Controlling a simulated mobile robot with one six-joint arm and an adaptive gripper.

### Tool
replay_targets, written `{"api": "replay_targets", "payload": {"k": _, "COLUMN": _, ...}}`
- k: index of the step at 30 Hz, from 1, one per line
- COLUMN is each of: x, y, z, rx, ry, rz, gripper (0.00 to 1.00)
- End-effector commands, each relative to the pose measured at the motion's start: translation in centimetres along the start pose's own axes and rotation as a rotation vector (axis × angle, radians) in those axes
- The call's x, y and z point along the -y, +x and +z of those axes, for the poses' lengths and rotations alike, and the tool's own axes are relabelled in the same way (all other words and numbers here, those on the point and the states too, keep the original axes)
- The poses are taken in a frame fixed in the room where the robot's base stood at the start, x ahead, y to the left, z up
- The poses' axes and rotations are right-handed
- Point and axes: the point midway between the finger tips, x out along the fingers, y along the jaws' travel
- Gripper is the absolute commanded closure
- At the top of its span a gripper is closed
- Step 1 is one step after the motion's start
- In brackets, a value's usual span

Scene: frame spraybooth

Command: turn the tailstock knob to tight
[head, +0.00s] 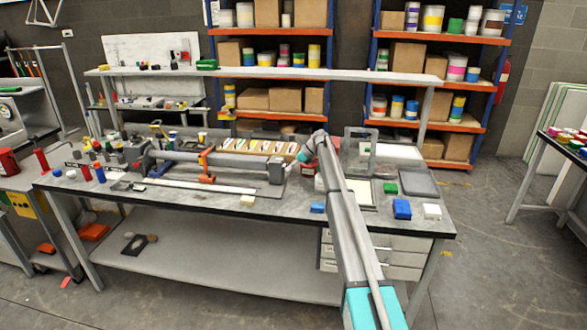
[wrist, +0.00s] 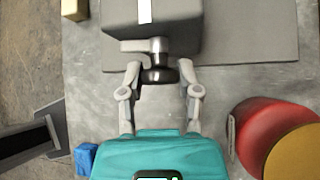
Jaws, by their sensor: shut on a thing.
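The tailstock (wrist: 170,22) is a grey block with a white mark on its top, seen at the top of the wrist view. In the head view the tailstock (head: 275,172) stands at the right end of the long grey lathe bed on the bench. The dark round tailstock knob (wrist: 158,75) projects from the block, with a light grey bar beside its base. My gripper (wrist: 160,70) has a finger on each side of the knob and is shut on it. In the head view my arm hides the knob.
A red round thing with a yellow top (wrist: 270,125) lies close right of my gripper. A blue block (wrist: 86,158) is at lower left. A shelf (head: 260,73) runs above the bench's back.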

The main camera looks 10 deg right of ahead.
Motion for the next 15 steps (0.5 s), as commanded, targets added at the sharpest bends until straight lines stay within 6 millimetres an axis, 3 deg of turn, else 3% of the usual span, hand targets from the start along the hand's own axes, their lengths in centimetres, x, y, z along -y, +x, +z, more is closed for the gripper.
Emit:
{"api": "replay_targets", "payload": {"k": 5, "x": -0.64, "y": 0.39, "z": 0.23, "rx": -0.001, "ry": -0.005, "rz": 0.013, "gripper": 1.0}}
{"api": "replay_targets", "payload": {"k": 6, "x": -0.64, "y": 0.39, "z": 0.23, "rx": -0.001, "ry": -0.005, "rz": 0.013, "gripper": 0.52}}
{"api": "replay_targets", "payload": {"k": 11, "x": -0.5, "y": 0.26, "z": 0.14, "rx": -0.001, "ry": -0.004, "rz": 0.01, "gripper": 0.23}}
{"api": "replay_targets", "payload": {"k": 15, "x": -0.33, "y": 0.14, "z": 0.07, "rx": 0.0, "ry": -0.003, "rz": 0.007, "gripper": 0.22}}
